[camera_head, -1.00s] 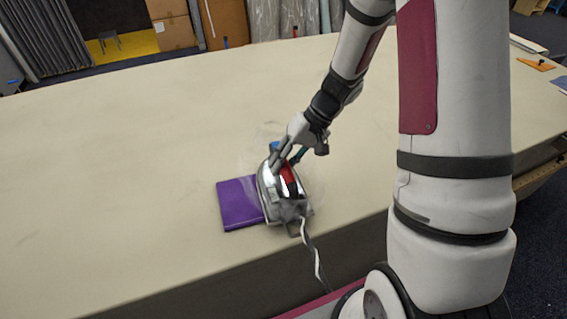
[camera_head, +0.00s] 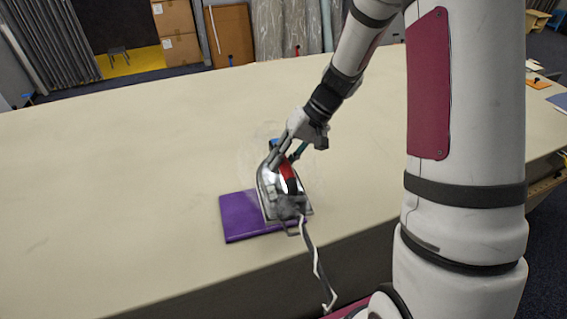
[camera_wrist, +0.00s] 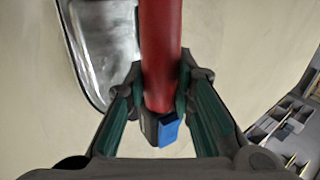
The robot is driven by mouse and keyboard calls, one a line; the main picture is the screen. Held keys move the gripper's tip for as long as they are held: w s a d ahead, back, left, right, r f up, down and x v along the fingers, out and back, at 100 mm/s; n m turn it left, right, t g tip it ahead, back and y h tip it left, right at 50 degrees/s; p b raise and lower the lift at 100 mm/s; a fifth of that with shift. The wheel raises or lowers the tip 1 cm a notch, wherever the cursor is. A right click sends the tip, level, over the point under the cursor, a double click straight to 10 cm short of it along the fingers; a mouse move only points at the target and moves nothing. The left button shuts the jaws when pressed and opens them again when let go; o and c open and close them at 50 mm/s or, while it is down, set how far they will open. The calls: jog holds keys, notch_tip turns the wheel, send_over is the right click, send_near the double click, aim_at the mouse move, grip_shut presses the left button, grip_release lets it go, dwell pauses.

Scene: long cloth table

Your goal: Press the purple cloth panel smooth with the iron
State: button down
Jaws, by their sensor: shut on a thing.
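The purple cloth panel (camera_head: 240,217) lies flat near the table's front edge, left of my arm. The iron (camera_head: 268,186), silver with a red handle, sits over the panel's right part and hides some of it. My gripper (camera_head: 284,158) is shut on the iron's handle from behind. In the wrist view my gripper (camera_wrist: 160,112) has its fingers on both sides of the red handle (camera_wrist: 160,45), with a blue piece at its end. The iron's silver body (camera_wrist: 100,55) shows to the left there. The panel is not visible in the wrist view.
The cream cloth table (camera_head: 120,170) is bare to the left and behind the iron. The iron's cord (camera_head: 315,260) hangs over the front edge. Orange (camera_head: 538,84) and blue (camera_head: 559,101) pieces lie at the far right.

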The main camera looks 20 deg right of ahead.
jog(key=shift+r, duration=0.1)
jog(key=shift+r+p, duration=0.85)
jog(key=shift+r, duration=2.2)
jog(key=shift+w, duration=0.1)
